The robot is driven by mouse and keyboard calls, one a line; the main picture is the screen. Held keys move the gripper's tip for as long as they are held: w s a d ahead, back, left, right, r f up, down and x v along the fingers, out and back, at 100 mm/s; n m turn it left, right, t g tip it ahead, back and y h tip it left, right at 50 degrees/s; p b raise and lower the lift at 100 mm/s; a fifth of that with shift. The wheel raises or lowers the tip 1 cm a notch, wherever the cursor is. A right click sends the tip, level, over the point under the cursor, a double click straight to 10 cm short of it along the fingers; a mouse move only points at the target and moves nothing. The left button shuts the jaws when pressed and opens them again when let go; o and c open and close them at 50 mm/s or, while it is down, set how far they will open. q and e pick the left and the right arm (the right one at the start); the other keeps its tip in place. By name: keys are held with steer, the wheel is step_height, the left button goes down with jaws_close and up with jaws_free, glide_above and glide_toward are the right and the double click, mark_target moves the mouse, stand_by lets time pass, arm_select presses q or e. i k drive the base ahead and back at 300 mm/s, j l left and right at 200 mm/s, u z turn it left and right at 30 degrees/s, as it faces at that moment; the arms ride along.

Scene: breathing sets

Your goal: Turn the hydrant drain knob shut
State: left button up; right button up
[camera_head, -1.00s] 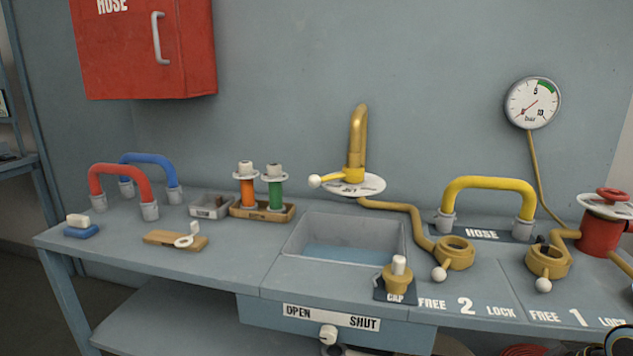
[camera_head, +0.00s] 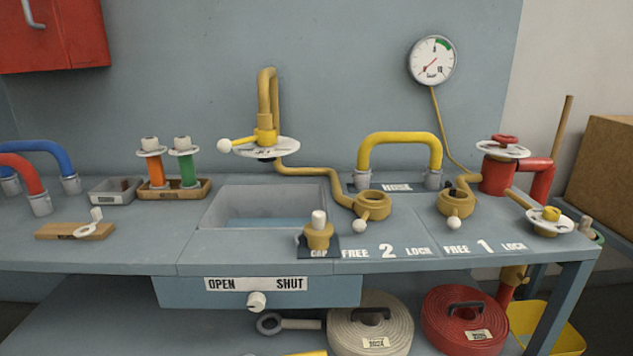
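The red hydrant (camera_head: 496,176) stands at the bench's right end, with a red handwheel over a white dial on top. A brass pipe runs from beside it to a yellow knob (camera_head: 551,213) on a round white dial plate (camera_head: 552,228); its marks are too small to read. A white knob (camera_head: 257,301) sits on the bench front below a label (camera_head: 256,284) reading OPEN at left and SHUT at right. I cannot tell from the picture which knob is the hydrant drain. Neither of my grippers is in view.
The sink (camera_head: 213,210) is mid-bench, with a brass tap (camera_head: 268,100) behind it. A capped brass fitting (camera_head: 319,238) and brass couplings (camera_head: 373,204) stand between sink and hydrant. A yellow bucket (camera_head: 543,330) and coiled hoses (camera_head: 370,315) are below. A cardboard box (camera_head: 605,170) is at far right.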

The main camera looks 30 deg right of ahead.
mark_target(550, 214)
steer(key=z, duration=2.2)
